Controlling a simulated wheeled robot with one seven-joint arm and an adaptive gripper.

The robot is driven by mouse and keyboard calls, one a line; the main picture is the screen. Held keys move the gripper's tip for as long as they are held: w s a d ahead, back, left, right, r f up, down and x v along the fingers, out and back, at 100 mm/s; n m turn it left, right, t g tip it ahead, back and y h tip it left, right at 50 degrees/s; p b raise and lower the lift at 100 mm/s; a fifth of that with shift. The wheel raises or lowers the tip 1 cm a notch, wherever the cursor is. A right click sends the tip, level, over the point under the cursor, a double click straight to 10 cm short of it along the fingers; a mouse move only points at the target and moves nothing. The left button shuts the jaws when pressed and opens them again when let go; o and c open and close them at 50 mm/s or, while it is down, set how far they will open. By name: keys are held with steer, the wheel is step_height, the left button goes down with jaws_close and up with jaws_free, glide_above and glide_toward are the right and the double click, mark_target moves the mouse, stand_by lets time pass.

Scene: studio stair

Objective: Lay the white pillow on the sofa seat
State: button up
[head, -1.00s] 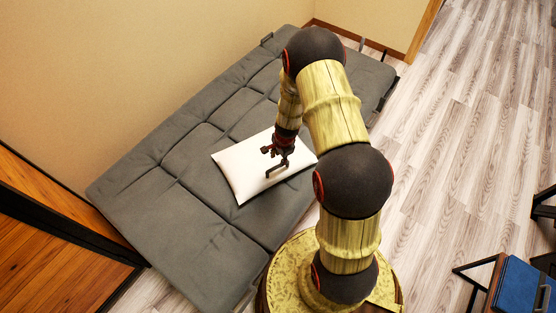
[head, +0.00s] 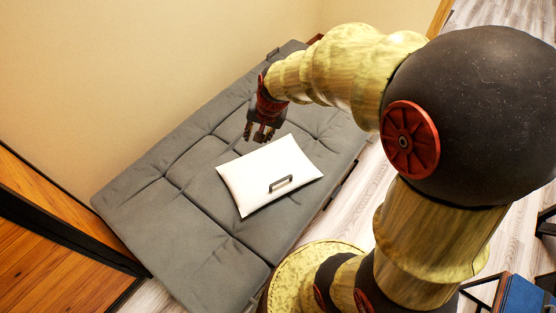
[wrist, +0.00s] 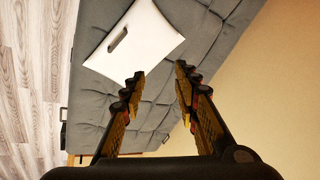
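The white pillow (head: 250,180) lies flat on the grey sofa seat (head: 190,248), near its front edge. A dark handle (head: 281,183) stands on the pillow's upper face. My gripper (head: 260,136) is above the sofa, behind the pillow and apart from it. In the wrist view my gripper (wrist: 160,75) has its two fingers spread with nothing between them. The pillow (wrist: 155,38) and the sofa (wrist: 88,108) show beyond the fingertips there.
A beige wall (head: 180,65) runs along the sofa's back. A wooden panel with a black edge (head: 50,240) stands at the left. A blue-topped stool (head: 522,292) is at the lower right. Wood floor (head: 490,15) shows at the upper right.

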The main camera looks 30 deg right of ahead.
steer(key=s+a+r+n, duration=0.2)
steer(key=s+r+n, duration=0.2)
steer(key=s+r, duration=0.3)
steer(key=s+a+r+n+t, duration=0.1)
steer(key=s+r+n, duration=0.3)
steer(key=s, duration=0.9)
step_height(320, 180, up, 3)
steer(key=shift+a+h, duration=0.3)
steer(key=shift+a, duration=0.55)
